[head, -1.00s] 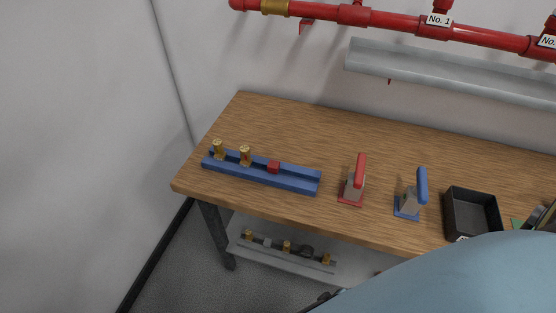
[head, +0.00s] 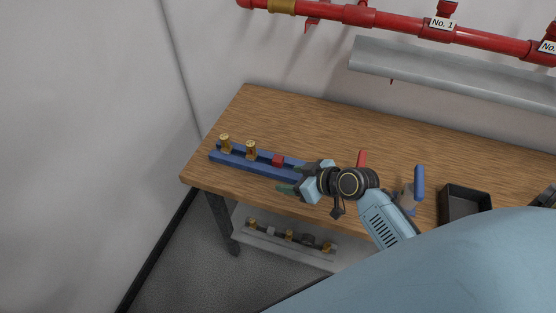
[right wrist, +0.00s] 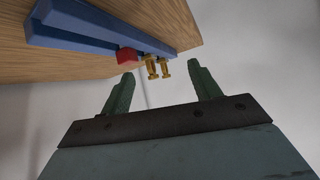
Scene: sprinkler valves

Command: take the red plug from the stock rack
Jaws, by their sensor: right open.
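The red plug (head: 278,160) sits in the right part of the blue stock rack (head: 232,163) on the wooden bench. Two brass pieces (head: 251,150) stand in the same rack to its left. My right gripper (head: 294,177) is open and empty, just right of the plug, and covers the rack's right end in the head view. In the right wrist view, the red plug (right wrist: 127,55) shows beyond the left fingertip, and the brass pieces (right wrist: 158,67) show between the open fingers (right wrist: 162,76). My left gripper is not in view.
A red-handled tool (head: 362,158) is partly hidden behind my right arm. A blue-handled tool (head: 419,182) and a black tray (head: 465,204) stand further right. A lower shelf (head: 282,248) holds several fittings. A red pipe (head: 400,20) runs along the wall above a grey ledge (head: 450,72).

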